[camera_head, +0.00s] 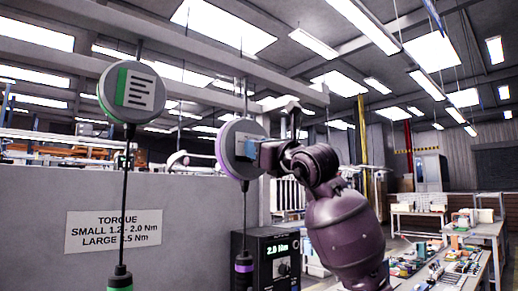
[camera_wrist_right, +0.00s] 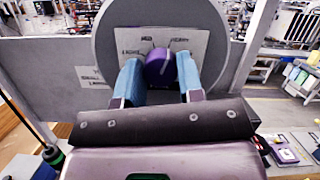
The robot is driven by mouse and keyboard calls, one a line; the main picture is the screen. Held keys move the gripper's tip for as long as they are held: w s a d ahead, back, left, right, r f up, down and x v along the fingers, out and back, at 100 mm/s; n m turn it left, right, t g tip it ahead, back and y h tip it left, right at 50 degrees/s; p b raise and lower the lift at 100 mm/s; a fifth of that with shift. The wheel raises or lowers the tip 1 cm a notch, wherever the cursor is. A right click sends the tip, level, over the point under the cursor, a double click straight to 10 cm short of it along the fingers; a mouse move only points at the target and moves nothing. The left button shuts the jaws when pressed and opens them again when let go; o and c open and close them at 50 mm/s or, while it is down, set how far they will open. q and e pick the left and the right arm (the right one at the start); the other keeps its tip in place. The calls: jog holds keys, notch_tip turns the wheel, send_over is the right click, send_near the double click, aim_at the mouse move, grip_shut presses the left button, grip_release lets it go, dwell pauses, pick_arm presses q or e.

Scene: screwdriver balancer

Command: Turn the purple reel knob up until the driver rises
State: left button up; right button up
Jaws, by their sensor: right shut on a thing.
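The purple-rimmed reel (camera_head: 232,140) hangs from the overhead rail in the head view. Its purple knob (camera_wrist_right: 160,66) shows in the right wrist view, in front of a white label on the reel's grey face. My right gripper (camera_wrist_right: 160,75) has its blue fingers on either side of the knob and is shut on it. In the head view the right gripper (camera_head: 252,149) is at the reel's face. A cable runs down from the reel to the purple-banded driver (camera_head: 244,266), which hangs upright beside a black controller. My left gripper is not in view.
A green-marked reel (camera_head: 133,92) hangs at the left, with a green-banded driver (camera_head: 120,280) below it. A grey panel carries a torque sign (camera_head: 113,227). The black controller (camera_head: 268,258) reads 2.0 Nm. Cluttered workbenches (camera_head: 450,262) stand at the right.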

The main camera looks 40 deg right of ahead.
jog(key=o, duration=0.9)
jog(key=shift+s, duration=0.1)
jog(key=b+v, duration=0.1)
jog(key=v, duration=0.9)
jog(key=shift+s+f, duration=0.1)
jog(key=shift+s, duration=0.25)
